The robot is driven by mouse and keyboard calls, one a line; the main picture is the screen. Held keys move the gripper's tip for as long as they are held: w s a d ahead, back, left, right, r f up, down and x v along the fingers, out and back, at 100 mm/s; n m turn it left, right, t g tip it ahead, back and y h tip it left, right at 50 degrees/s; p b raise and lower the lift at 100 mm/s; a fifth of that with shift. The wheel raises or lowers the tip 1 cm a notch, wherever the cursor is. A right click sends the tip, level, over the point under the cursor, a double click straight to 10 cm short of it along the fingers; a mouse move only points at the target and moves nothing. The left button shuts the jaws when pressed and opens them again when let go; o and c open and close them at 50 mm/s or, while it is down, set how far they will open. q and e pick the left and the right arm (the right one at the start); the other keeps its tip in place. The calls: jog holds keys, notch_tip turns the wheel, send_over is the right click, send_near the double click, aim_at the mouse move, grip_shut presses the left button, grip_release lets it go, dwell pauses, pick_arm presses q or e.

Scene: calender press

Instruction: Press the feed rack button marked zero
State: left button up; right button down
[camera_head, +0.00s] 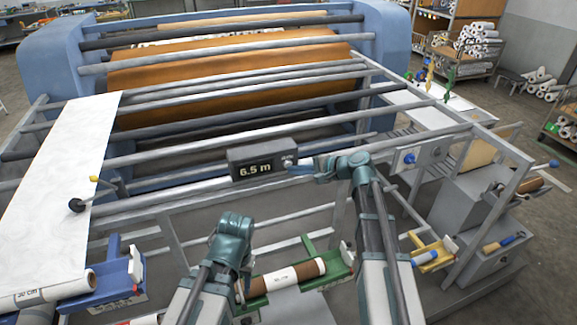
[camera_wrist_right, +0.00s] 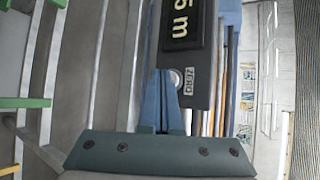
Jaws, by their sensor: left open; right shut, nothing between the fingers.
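A dark grey counter box (camera_head: 262,168) reading "6.5 m" sits on the front bar of the feed rack. It also shows in the right wrist view (camera_wrist_right: 205,50), turned sideways, with a "ZERO" label and a round pale button (camera_wrist_right: 176,77) beside the label. My right gripper (camera_head: 300,166) is shut and empty at the right end of the box. In the right wrist view its blue fingers (camera_wrist_right: 164,80) reach the button's edge and cover part of it; I cannot tell whether they touch. My left gripper (camera_head: 233,245) is open, lower left of the box, its fingers mostly hidden.
Metal rack bars run across behind the box, before the big roller (camera_head: 230,75) with brown material. A brown roll (camera_head: 287,277) lies on a green holder below. A white sheet (camera_head: 60,170) hangs at left. A panel with a blue knob (camera_head: 409,158) is at right.

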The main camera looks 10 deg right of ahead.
jog(key=shift+w, duration=0.4)
dwell(0.3)
jog(key=shift+s, duration=0.2)
jog(key=shift+s+d, duration=0.1)
jog(key=shift+s, duration=0.5)
jog(key=shift+s, duration=0.1)
jog(key=s, duration=0.2)
jog(key=s+d, duration=0.1)
jog(key=s, duration=0.1)
jog(key=shift+s, duration=0.35)
jog(key=shift+a+f, duration=0.1)
dwell(0.6)
